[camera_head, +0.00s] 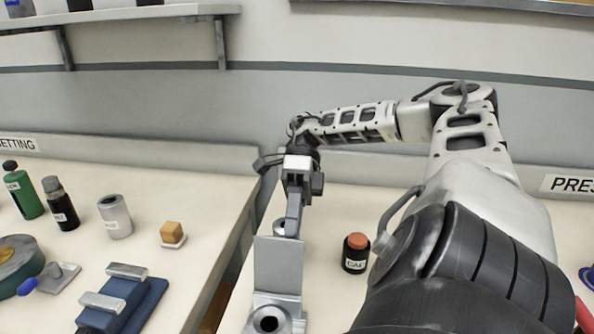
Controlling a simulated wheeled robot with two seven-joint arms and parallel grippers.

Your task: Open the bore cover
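A grey metal block (290,326) with a dark round bore (268,320) stands at the bottom centre. A flat grey plate, which looks like the bore cover (278,268), stands up behind the bore, and the bore shows uncovered in front of it. My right gripper (293,226) points down just behind the plate's top edge. Its fingers show nearly edge-on as one narrow bluish-grey piece, so their opening is unclear. Whether they touch the plate I cannot tell. My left gripper is out of view.
A dark jar with a red-orange lid (356,252) stands right of the plate. A metal cup (279,228) is partly hidden behind my gripper. A gap separates the benches.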

